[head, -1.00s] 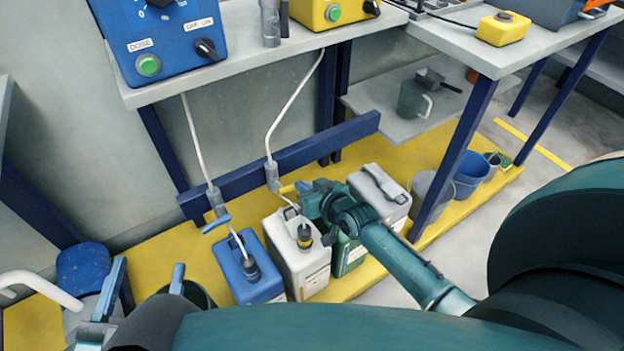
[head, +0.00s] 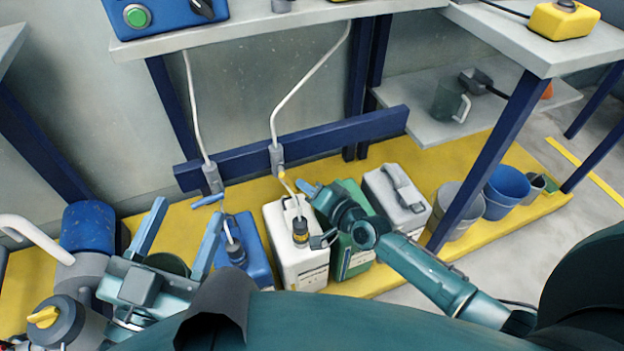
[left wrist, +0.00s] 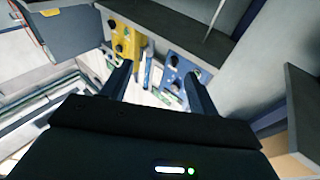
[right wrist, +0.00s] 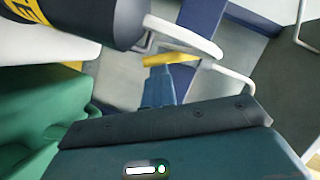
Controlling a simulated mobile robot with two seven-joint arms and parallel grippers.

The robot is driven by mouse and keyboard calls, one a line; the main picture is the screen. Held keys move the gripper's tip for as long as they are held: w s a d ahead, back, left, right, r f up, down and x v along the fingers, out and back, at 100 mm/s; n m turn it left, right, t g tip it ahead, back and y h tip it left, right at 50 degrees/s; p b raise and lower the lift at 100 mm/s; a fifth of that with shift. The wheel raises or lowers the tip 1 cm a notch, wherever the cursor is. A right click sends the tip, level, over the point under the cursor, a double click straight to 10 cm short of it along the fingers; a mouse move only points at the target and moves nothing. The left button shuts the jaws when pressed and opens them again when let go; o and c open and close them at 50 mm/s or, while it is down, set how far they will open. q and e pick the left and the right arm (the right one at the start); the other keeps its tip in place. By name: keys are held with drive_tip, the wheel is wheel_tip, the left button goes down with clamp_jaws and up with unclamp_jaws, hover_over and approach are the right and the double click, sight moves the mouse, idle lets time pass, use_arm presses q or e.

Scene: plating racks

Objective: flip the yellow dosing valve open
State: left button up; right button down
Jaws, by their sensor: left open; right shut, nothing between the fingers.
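The yellow dosing valve is a grey body (head: 277,157) on a white hose above the white canister, with a yellow lever (head: 282,175). In the head view only a short piece of the lever shows, below the body. In the right wrist view the yellow lever (right wrist: 170,58) lies across the picture just beyond the fingertips. My right gripper (head: 308,190) is shut and empty, right of the lever; its tips (right wrist: 158,72) look very near it, contact unclear. My left gripper (head: 188,212) is open and empty at the lower left, away from the valve.
A second valve with a blue lever (head: 207,201) hangs to the left. Below stand a blue canister (head: 252,262), white canister (head: 290,262), green canister (head: 352,255) and grey canister (head: 400,203). A blue rail (head: 330,143) runs behind the valves.

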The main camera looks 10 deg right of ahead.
use_arm(q)
drive_tip(key=shift+w+a+r+m+t+h, duration=0.1)
drive_tip(key=shift+r+m+t+h, duration=0.1)
drive_tip(key=shift+r, duration=0.25)
drive_tip(key=shift+w+r+m+t+h, duration=0.1)
drive_tip(key=shift+r+m+h, duration=0.1)
drive_tip(key=shift+r, duration=0.2)
use_arm(e)
drive_tip(key=shift+a+f, duration=0.45)
drive_tip(key=shift+f, duration=0.05)
use_arm(q)
drive_tip(key=shift+f, duration=0.2)
use_arm(e)
drive_tip(key=shift+a, duration=0.1)
